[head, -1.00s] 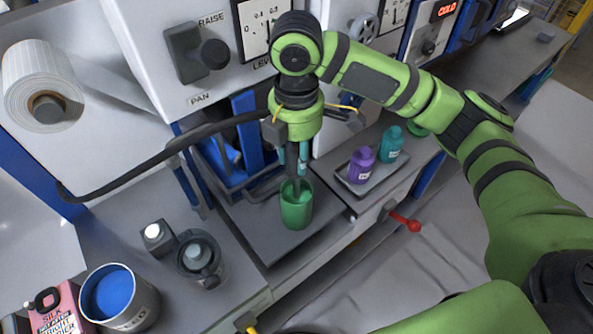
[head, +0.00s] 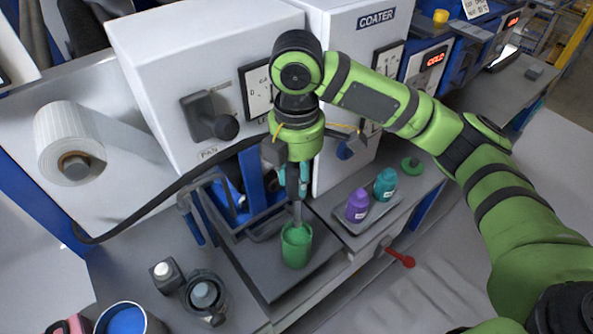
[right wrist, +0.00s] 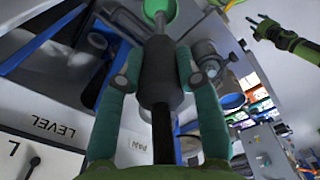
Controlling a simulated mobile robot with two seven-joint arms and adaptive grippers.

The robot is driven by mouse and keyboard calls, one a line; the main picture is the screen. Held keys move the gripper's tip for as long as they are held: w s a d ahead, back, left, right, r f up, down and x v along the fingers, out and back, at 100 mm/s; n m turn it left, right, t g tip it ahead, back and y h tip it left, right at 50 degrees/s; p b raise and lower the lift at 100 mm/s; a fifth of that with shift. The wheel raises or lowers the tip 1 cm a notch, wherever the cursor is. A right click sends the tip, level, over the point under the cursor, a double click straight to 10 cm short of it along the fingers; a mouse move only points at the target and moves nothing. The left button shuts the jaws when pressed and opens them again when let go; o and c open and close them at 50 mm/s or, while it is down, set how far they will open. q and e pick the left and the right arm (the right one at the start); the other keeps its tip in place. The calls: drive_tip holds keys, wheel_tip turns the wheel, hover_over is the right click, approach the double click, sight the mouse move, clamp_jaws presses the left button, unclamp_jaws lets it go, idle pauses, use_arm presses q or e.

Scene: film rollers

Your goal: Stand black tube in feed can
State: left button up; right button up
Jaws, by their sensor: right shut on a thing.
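My right gripper (head: 292,188) is shut on the black tube, seen in the right wrist view as a thick black sleeve (right wrist: 162,72) with a grey tip. The tube runs left in the head view as a long black hose (head: 160,205). Its tip points down at the mouth of a green can (head: 297,250), also at the top of the right wrist view (right wrist: 160,10). How deep the tip reaches is unclear. No label shows the green can to be the feed can. My left gripper (right wrist: 256,25) appears open and empty, away from the can.
A tray with a purple bottle (head: 358,205) and a teal bottle (head: 385,184) stands right of the can. A can of blue ink (head: 127,320) and a dark jar (head: 205,297) stand lower left. The white machine (head: 180,60) rises behind. A red-handled lever (head: 400,258) sticks out in front.

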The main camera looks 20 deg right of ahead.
sight(297, 165)
drive_tip(key=shift+r+p, duration=1.65)
drive_tip(key=shift+r, duration=0.1)
drive_tip(key=shift+r+p, duration=0.65)
drive_tip(key=shift+r, duration=2.15)
